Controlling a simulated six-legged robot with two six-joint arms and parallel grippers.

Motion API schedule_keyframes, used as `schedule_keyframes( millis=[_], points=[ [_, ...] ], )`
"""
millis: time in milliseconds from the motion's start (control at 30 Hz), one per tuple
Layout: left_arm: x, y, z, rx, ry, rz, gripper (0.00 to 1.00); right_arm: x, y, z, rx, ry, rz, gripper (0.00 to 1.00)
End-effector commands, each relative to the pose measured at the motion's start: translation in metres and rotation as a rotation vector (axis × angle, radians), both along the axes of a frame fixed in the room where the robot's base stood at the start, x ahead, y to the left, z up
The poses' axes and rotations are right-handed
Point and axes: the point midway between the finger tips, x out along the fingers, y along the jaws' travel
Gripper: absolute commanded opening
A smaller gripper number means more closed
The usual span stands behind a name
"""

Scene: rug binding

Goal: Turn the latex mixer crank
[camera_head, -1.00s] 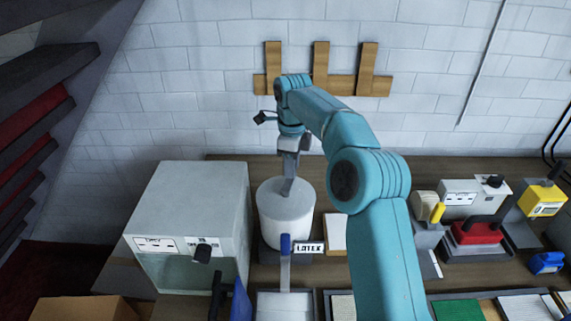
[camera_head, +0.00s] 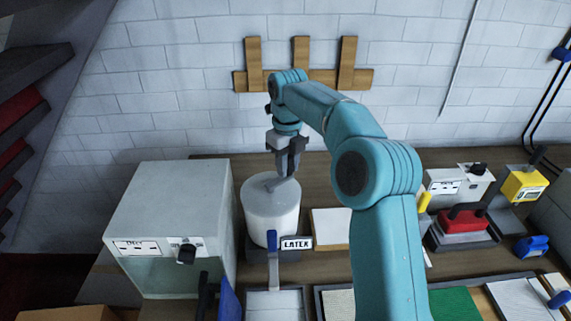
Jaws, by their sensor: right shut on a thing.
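The latex mixer is a white drum (camera_head: 271,215) on a dark base, with a "LATEX" label (camera_head: 297,243) at its front. A grey crank bar (camera_head: 275,184) lies across the drum's top. My right gripper (camera_head: 285,172) points down over the back right of the drum's top. Its dark fingers are shut on the crank's outer end; the grip itself is mostly hidden by the fingers. My left gripper is not in view.
A grey box machine (camera_head: 170,215) with a black knob stands close left of the drum. A blue-handled tool (camera_head: 272,250) stands in front. A white sheet (camera_head: 330,226) lies right of the drum. A red device (camera_head: 462,222) and a yellow device (camera_head: 524,185) stand at the right. A wooden rack (camera_head: 301,58) hangs on the wall.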

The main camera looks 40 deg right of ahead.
Motion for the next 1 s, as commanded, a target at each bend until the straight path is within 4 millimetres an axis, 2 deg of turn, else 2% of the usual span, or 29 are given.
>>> schedule_keyframes(
  millis=[500,533,567,600,867,1000],
  points=[
    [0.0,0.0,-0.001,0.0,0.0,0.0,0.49,-0.002,0.0,-0.001,0.0,0.004,-0.017,0.0],
    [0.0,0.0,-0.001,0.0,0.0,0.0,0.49,-0.002,0.0,-0.001,0.0,0.004,-0.017,0.34],
    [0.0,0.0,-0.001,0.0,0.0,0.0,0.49,-0.002,0.0,-0.001,0.0,0.004,-0.017,0.44],
    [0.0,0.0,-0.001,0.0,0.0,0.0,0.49,-0.002,0.0,-0.001,0.0,0.004,-0.017,0.49],
    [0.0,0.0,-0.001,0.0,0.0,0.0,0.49,-0.001,0.0,0.0,0.0,0.002,-0.017,0.49],
    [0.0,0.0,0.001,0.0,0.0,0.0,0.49,0.0,0.0,0.011,-0.001,-0.002,-0.017,0.49]
  ],
)
